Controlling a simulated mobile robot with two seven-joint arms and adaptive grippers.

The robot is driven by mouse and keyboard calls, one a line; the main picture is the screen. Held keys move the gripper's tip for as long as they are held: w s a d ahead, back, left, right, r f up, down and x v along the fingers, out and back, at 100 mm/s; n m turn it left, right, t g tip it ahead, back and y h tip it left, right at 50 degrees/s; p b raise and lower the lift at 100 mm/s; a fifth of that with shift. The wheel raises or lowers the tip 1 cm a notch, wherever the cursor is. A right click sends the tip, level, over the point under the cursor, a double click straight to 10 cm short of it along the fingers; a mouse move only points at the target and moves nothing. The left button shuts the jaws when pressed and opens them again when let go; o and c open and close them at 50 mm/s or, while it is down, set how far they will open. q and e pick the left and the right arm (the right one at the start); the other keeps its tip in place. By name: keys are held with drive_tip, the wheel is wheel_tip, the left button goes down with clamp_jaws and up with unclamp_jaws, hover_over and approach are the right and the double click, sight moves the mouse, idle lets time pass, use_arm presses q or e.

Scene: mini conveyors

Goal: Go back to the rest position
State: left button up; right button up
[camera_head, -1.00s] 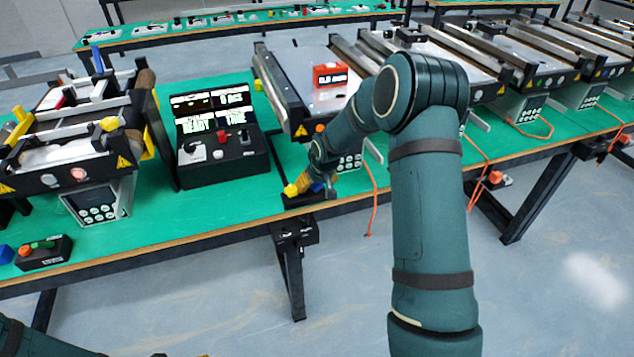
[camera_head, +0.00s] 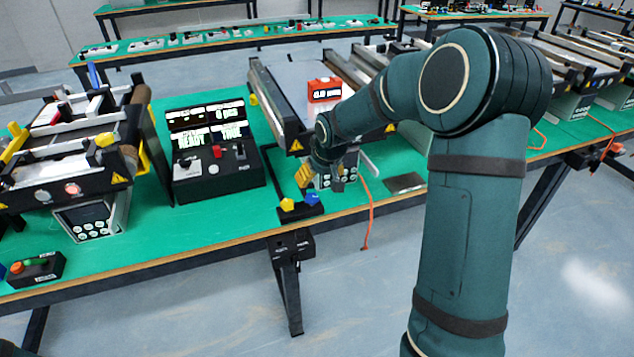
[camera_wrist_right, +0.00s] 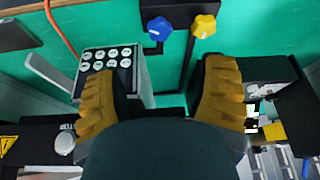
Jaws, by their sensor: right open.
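My right gripper (camera_head: 318,180) is above the green table near its front edge, just behind a small black box with a yellow knob (camera_head: 287,204) and a blue knob (camera_head: 312,198). In the right wrist view its two yellow fingers (camera_wrist_right: 160,100) are spread apart with nothing between them. The blue knob (camera_wrist_right: 160,28) and the yellow knob (camera_wrist_right: 203,26) show beyond the fingertips, apart from them. My left gripper does not show in the head view.
A black control box (camera_head: 220,165) with displays stands left of my right gripper. Mini conveyors stand at left (camera_head: 60,150) and behind the gripper (camera_head: 275,105). A keypad (camera_wrist_right: 105,62) is close to one finger. An orange cable (camera_head: 369,215) hangs over the table edge.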

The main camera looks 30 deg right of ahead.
drive_tip(key=shift+r, duration=0.15)
idle(0.4)
drive_tip(key=s+a+f+g+y, duration=0.1)
drive_tip(key=s+a+f+y, duration=0.4)
drive_tip(key=a+f, duration=1.2)
drive_tip(key=s+a+f+g, duration=0.1)
drive_tip(key=s+a+f, duration=0.2)
drive_tip(key=s+a, duration=0.2)
drive_tip(key=s+a+f+g, duration=0.1)
drive_tip(key=s+a+f, duration=0.3)
drive_tip(key=s, duration=0.7)
drive_tip(key=shift+s+a+h, duration=0.3)
drive_tip(key=shift+a, duration=0.25)
